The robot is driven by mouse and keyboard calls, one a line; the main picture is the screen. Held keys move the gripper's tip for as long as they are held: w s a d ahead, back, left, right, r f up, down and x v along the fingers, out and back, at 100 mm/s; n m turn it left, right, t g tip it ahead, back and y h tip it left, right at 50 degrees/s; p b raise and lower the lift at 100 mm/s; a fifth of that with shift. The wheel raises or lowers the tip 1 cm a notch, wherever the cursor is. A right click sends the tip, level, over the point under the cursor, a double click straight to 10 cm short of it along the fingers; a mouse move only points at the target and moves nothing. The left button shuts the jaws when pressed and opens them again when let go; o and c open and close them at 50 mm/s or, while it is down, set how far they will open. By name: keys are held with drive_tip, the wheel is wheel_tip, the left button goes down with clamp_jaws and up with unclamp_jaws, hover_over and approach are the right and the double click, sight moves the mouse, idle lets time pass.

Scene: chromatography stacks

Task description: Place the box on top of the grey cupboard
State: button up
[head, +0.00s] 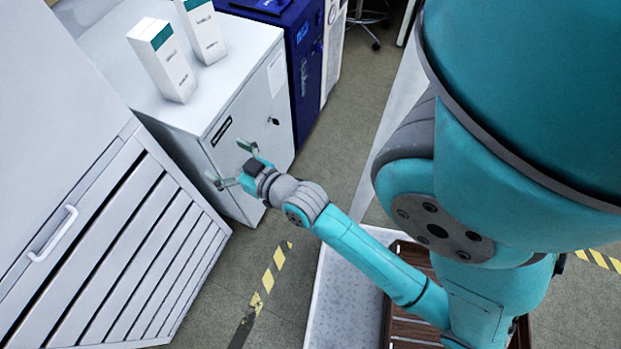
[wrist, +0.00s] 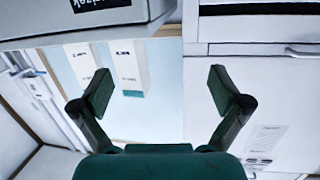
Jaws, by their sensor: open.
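The grey cupboard (head: 205,112) stands at the upper left in the head view, with a black label and a dark lock on its front. Two tall white boxes with teal tops stand upright and apart on it: a left box (head: 163,62) and a right box (head: 203,32). My gripper (head: 230,164) is open and empty, in front of the cupboard's front and below its top edge. In the wrist view my open gripper (wrist: 165,90) has nothing between its fingers. Two boxes (wrist: 127,66) show upside down there, beyond the left finger, below the cupboard edge (wrist: 130,28).
A slatted white cabinet (head: 110,240) with a handle stands close on the left. A dark blue unit (head: 307,55) stands right of the cupboard. The floor (head: 335,140) right of the cupboard is clear. Yellow-striped tape (head: 267,281) marks the floor below.

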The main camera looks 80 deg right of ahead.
drive_tip(key=s+a+n+y, duration=0.2)
drive_tip(key=s+a+y, duration=0.1)
drive_tip(key=s+a, duration=0.5)
drive_tip(key=s+a+n+y, duration=0.3)
drive_tip(key=s+a, duration=0.5)
drive_tip(key=s, duration=0.6)
drive_tip(key=shift+s, duration=0.35)
